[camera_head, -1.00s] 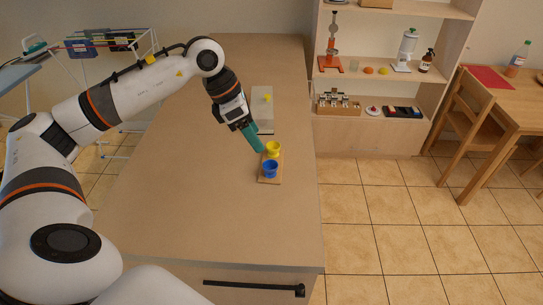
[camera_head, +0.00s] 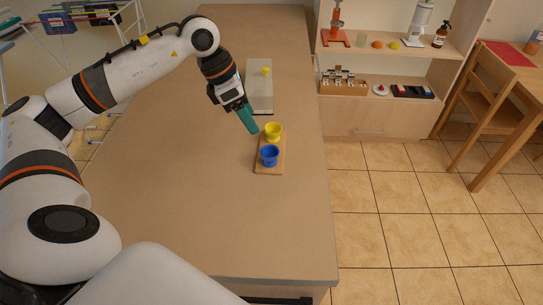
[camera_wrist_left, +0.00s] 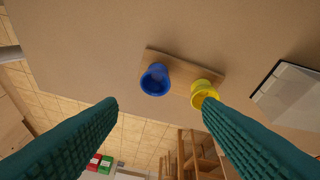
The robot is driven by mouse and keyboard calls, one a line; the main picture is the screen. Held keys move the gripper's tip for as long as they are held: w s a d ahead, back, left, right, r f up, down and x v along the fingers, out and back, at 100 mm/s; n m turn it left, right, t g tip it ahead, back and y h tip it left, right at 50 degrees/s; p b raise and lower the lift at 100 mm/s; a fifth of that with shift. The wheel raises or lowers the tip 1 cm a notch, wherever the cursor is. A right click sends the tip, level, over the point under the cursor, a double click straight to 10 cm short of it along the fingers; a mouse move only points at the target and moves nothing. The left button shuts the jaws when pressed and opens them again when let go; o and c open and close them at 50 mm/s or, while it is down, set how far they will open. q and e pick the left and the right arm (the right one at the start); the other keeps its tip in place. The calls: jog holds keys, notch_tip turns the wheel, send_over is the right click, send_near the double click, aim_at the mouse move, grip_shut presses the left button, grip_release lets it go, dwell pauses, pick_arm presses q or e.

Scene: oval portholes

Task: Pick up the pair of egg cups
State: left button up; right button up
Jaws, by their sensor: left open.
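A blue egg cup (camera_head: 270,156) and a yellow egg cup (camera_head: 273,132) stand upright on a small wooden board (camera_head: 266,169) on the counter. The left wrist view also shows the blue cup (camera_wrist_left: 155,80), the yellow cup (camera_wrist_left: 203,91) and the board (camera_wrist_left: 181,66). My left gripper (camera_head: 252,130) has teal fingers and is just left of the yellow cup in the head view. My right gripper is not in view.
A grey slab (camera_head: 259,96) with a small yellow object on it lies behind the cups. The counter (camera_head: 190,215) in front is clear. Shelves (camera_head: 385,65) with small items and a wooden chair (camera_head: 470,120) stand to the right.

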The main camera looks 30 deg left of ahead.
pick_arm(q)
jog(key=p, duration=0.1)
send_near(272, 156)
jog(key=shift+x, duration=1.25)
jog(key=shift+w+d+f+p, duration=0.15)
jog(key=shift+f+p, duration=0.2)
jog(key=shift+f, duration=0.1)
jog(key=p+x, duration=0.1)
jog(key=x, duration=0.2)
jog(key=shift+d+f, duration=0.2)
jog(key=shift+f, duration=0.1)
jog(key=shift+d+f, duration=0.1)
jog(key=shift+f, duration=0.35)
jog(key=c, duration=0.9)
jog(key=shift+w+r, duration=0.1)
jog(key=shift+c, duration=1.1)
jog(key=shift+r, duration=0.1)
